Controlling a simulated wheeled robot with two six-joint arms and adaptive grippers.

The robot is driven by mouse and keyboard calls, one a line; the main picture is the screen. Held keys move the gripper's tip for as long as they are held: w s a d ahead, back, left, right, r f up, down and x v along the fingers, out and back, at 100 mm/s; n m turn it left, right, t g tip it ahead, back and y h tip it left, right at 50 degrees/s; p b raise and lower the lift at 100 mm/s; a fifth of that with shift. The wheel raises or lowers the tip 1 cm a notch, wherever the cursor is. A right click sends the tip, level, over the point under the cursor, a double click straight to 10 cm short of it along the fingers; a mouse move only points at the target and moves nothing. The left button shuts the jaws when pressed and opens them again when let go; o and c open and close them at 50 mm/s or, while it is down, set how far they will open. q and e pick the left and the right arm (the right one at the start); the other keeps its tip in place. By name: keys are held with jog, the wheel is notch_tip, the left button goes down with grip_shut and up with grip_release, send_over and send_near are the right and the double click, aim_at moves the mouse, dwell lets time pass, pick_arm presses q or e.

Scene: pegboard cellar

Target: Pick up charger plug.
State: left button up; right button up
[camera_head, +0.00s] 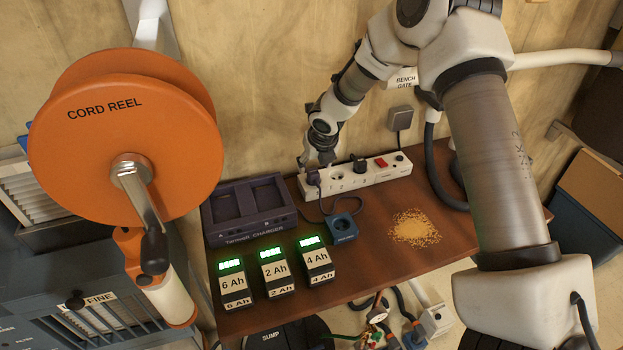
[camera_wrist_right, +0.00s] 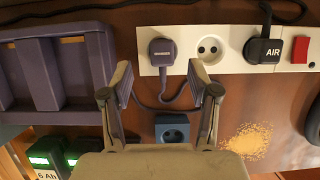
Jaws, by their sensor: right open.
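The charger plug (camera_head: 313,178) is dark purple and sits upright in the left end of the white power strip (camera_head: 375,176), with a cord running from it. In the right wrist view the plug (camera_wrist_right: 162,52) shows its label, just beyond and centred between the fingertips. My right gripper (camera_head: 317,160) is open just above the plug, and partly hides it in the head view. Its two fingers (camera_wrist_right: 160,78) stand apart with nothing between them. My left gripper is not in view.
A black AIR plug (camera_wrist_right: 263,50) and red switch (camera_wrist_right: 299,52) share the strip. A blue socket box (camera_head: 343,228), the battery charger (camera_head: 249,232), several batteries and a sawdust pile (camera_head: 414,228) are on the bench. An orange cord reel (camera_head: 130,130) stands left.

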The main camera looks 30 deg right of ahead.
aim_at(313, 171)
jog(key=p+x, duration=0.1)
jog(key=x, duration=0.4)
jog(key=shift+w+d+f, duration=0.1)
jog(key=shift+d+f, duration=0.05)
jog(key=shift+f, duration=0.05)
jog(key=shift+r, duration=0.1)
grip_shut()
jog(key=shift+r, duration=0.1)
jog(key=shift+r, duration=0.2)
notch_tip(313, 171, up, 2)
jog(key=shift+r, duration=0.15)
jog(key=s+a+r+b, duration=0.1)
jog(key=s+a+b, duration=0.2)
jog(key=s, duration=0.4)
jog(key=s+a+r+b, duration=0.1)
jog(key=s+a+b, duration=0.3)
jog(key=s+b, duration=0.2)
jog(key=shift+s+a, duration=0.25)
jog(key=shift+s, duration=0.4)
